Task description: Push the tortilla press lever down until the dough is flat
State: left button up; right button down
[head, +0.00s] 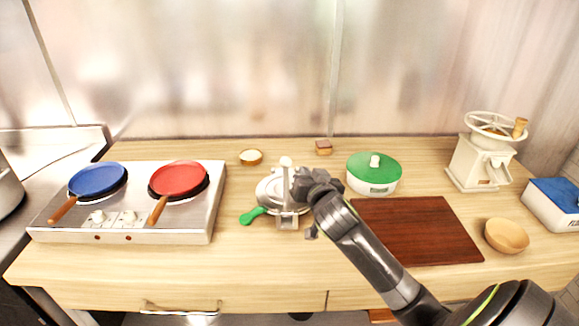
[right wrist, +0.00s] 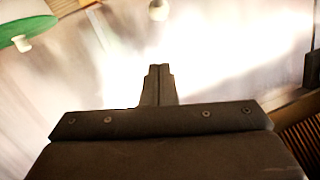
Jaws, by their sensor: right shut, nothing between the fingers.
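The tortilla press (head: 270,193) is a pale metal round press in the middle of the counter, left of my right arm. Its upright lever carries a pale round knob (head: 286,161). A pale knob (right wrist: 158,10) also shows at the top of the right wrist view, beyond the fingertips and apart from them in the picture. My right gripper (head: 304,184) is beside the press on its right, partly covering it; its fingers (right wrist: 158,72) are shut and empty. Whether it touches the lever cannot be told. No dough is visible. My left gripper is out of view.
A green-handled thing (head: 252,215) sticks out at the press's left. A green-lidded pot (head: 374,167) stands close behind my right arm, with a dark red board (head: 425,230) beside it. A two-pan stove (head: 190,225) is left. Bare counter lies in front of the press.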

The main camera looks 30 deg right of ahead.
jog(key=p, duration=0.3)
send_near(289, 161)
jog(key=w+d+r, duration=0.2)
jog(key=w, duration=0.3)
jog(key=shift+w+f, duration=0.75)
jog(key=shift+f, duration=0.25)
jog(key=shift+w+d+f+b, duration=0.15)
jog(key=shift+w+f+b, duration=0.15)
jog(key=shift+f+b, duration=0.45)
jog(key=shift+r, duration=0.2)
jog(key=shift+s+r, duration=0.1)
